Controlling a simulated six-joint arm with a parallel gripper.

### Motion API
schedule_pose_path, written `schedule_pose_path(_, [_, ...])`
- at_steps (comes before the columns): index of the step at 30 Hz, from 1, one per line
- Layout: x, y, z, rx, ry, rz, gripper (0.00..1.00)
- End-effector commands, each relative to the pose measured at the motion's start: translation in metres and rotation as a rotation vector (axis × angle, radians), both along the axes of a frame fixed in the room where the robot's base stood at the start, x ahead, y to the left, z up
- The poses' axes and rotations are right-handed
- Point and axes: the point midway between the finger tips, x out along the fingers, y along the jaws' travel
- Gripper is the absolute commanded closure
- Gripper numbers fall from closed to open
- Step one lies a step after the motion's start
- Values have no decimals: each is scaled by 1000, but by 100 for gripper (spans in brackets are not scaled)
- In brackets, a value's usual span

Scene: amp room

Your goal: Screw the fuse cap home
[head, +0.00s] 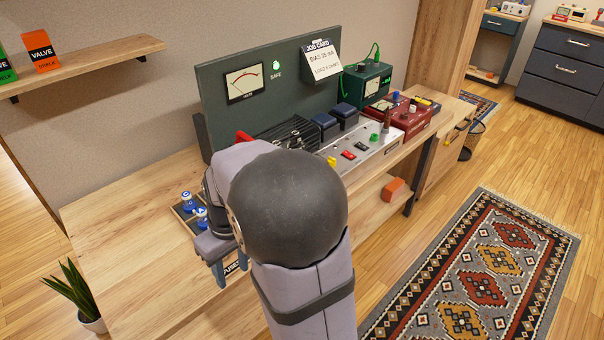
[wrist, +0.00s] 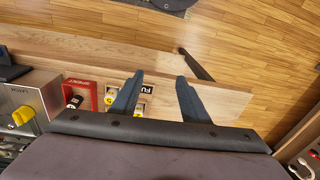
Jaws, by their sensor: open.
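My gripper (head: 231,267) is open at the front edge of the bench in the head view, its blue fingers pointing down. In the wrist view the gripper (wrist: 159,76) shows both fingers apart with nothing held between them. A fuse tray (head: 181,217) with several blue-and-white fuses lies beside the gripper. A label starting "FU" (wrist: 147,89) shows between the fingers in the wrist view. The pale amp chassis (head: 347,158) stands to the right, with a yellow knob (head: 331,162) on it. I cannot tell which part is the fuse cap; my arm hides some of the chassis.
A red box marked SPENT (wrist: 79,94) is near the tray. A green panel (head: 225,105) with a meter rises behind the amp. A green box (head: 367,84) and a red unit (head: 402,116) stand farther right. The bench's left part (head: 120,225) is clear.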

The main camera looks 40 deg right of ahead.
Motion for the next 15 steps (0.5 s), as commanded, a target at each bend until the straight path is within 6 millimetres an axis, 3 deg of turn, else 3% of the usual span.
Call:
schedule_pose_path(1, [20, -24, 13, 12, -16, 0, 58])
schedule_pose_path(6, [69, -104, 36, 40, -95, 54, 58])
schedule_pose_path(10, [91, -174, 48, 41, -168, 101, 58])
schedule_pose_path(15, [98, -258, 59, 19, -257, 164, 58])
